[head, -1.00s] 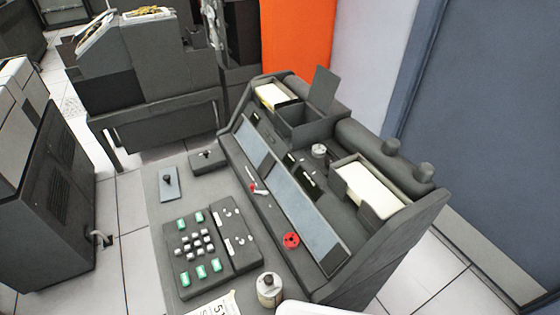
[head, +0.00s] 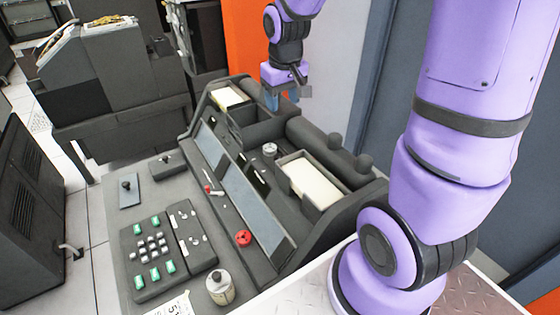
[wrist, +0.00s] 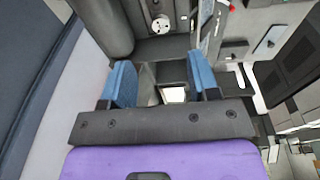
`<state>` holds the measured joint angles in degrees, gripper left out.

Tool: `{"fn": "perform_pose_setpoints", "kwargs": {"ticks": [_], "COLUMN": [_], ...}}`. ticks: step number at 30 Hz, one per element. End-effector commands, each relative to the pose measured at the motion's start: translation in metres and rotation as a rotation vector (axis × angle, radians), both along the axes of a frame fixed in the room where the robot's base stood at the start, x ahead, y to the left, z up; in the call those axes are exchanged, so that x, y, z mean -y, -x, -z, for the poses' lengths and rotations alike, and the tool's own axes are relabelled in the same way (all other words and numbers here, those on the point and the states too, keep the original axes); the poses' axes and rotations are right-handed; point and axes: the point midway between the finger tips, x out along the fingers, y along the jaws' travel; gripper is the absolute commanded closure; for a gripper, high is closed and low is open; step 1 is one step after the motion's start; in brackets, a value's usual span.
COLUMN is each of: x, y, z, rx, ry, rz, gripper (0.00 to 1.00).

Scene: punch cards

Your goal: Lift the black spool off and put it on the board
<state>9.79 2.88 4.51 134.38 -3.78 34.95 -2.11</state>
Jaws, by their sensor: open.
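A small black knob-shaped piece (head: 126,185) stands on a flat blue-grey board (head: 130,199) at the left of the desk. A pale cylinder (head: 219,291) with a dark top stands at the front edge. I cannot tell which dark piece is the black spool. My gripper (head: 285,98) is open and empty above the console's back; its blue fingers also show apart in the wrist view (wrist: 163,80).
Card trays (head: 312,182) and (head: 228,97) lie on the console. A silver knob (head: 270,150) and red knob (head: 243,237) stick up from it. A keypad (head: 150,248) and dark box (head: 168,165) are on the desk. An orange panel (head: 240,40) stands behind.

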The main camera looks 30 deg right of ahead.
Motion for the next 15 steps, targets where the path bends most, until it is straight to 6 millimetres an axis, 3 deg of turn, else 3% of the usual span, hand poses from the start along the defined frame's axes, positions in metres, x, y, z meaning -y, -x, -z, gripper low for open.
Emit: {"fn": "perform_pose_setpoints", "kwargs": {"ticks": [3,9,15], "x": [0.008,0.018,0.022], "y": [-0.018,-0.036,-0.043], "z": [0.04,0.093,0.121], "rx": [-0.052,-0.107,-0.131], "ry": [-0.012,-0.032,-0.044], "rz": [0.001,0.001,-0.001], "gripper": [0.45,0.45,0.45]}}
